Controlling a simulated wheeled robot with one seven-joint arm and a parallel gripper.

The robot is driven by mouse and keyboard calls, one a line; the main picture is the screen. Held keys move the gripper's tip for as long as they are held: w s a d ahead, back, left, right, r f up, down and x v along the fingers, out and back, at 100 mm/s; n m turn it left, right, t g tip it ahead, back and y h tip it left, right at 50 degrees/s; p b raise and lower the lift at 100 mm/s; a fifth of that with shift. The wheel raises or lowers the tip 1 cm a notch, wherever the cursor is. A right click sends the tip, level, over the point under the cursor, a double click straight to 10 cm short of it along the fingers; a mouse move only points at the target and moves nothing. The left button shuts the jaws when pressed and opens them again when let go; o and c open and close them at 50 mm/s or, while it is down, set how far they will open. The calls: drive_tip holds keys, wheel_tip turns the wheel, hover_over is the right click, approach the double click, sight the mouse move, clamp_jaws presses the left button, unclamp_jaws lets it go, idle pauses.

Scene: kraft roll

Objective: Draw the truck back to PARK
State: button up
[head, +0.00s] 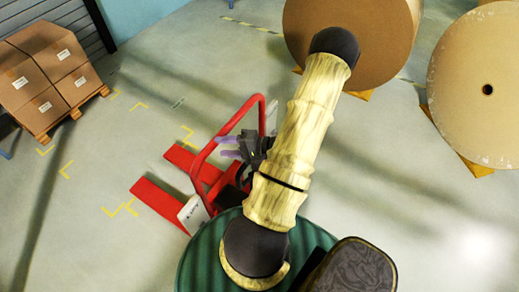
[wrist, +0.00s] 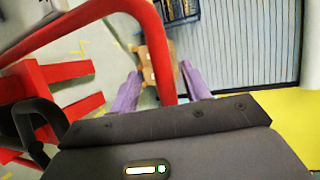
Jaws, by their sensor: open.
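The red pallet truck stands left of my arm in the head view, its two red forks (head: 160,205) pointing up and left. Its red looped handle (head: 228,127) rises at the near end, above a white plate (head: 193,214). My gripper (head: 225,147), with purple fingers, is open at the handle loop. In the wrist view the red handle bar (wrist: 160,55) runs between the two purple fingers of my gripper (wrist: 160,88), with a gap on each side. The bar's lower end is hidden behind the gripper body. No PARK lettering is readable.
Yellow corner marks (head: 120,208) lie on the floor around the forks and farther left. Stacked cartons (head: 50,75) stand on a pallet at upper left. Large kraft rolls (head: 350,30) (head: 487,115) stand on the right. Grey floor between is clear.

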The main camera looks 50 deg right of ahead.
drive_tip(key=b+v, duration=0.2)
drive_tip(key=v, duration=0.9)
drive_tip(key=shift+a+r, duration=0.1)
